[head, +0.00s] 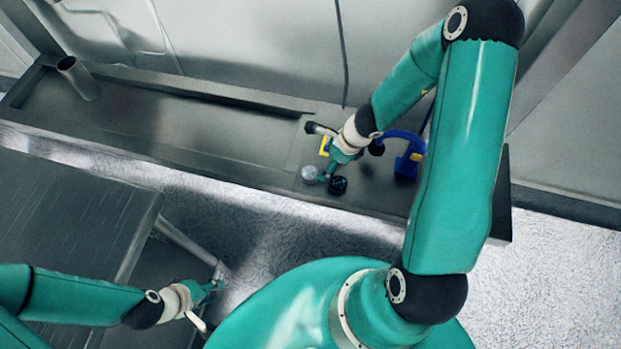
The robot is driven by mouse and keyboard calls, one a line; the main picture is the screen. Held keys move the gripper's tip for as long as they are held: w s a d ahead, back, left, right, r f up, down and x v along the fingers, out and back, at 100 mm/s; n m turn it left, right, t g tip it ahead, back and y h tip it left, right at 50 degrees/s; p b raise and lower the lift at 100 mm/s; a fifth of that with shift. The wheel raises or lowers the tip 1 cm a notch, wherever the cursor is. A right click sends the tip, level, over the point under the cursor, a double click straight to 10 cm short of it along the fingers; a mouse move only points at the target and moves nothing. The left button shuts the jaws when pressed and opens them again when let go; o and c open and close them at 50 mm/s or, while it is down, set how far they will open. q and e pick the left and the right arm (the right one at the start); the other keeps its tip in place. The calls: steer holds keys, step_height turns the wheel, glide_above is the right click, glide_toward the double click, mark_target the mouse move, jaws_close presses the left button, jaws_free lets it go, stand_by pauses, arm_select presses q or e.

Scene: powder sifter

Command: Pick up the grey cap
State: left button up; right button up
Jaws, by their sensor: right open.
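The grey cap (310,173), a small round pale-grey piece, lies on the long metal bench near its front edge. My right gripper (325,177) is open and low over the bench, close to the cap's right side. I cannot tell whether it touches the cap. A dark round piece (338,185) sits just right of the fingertips. My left gripper (216,287) is low at the left, over the floor beside the dark table and far from the cap. Its fingers are too small to read.
The metal bench (190,125) runs along the wall, with a metal tube (78,78) at its left end. A blue object (407,153) stands right of my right gripper. A small yellow piece (324,146) is behind it. A dark table (75,215) fills the left foreground.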

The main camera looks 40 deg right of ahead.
mark_target(313, 173)
steer(key=b+x, duration=0.6)
steer(key=x, duration=0.3)
steer(key=shift+w+d, duration=0.1)
steer(key=c, duration=1.2)
steer(key=shift+o, duration=0.2)
steer(key=shift+r, duration=0.1)
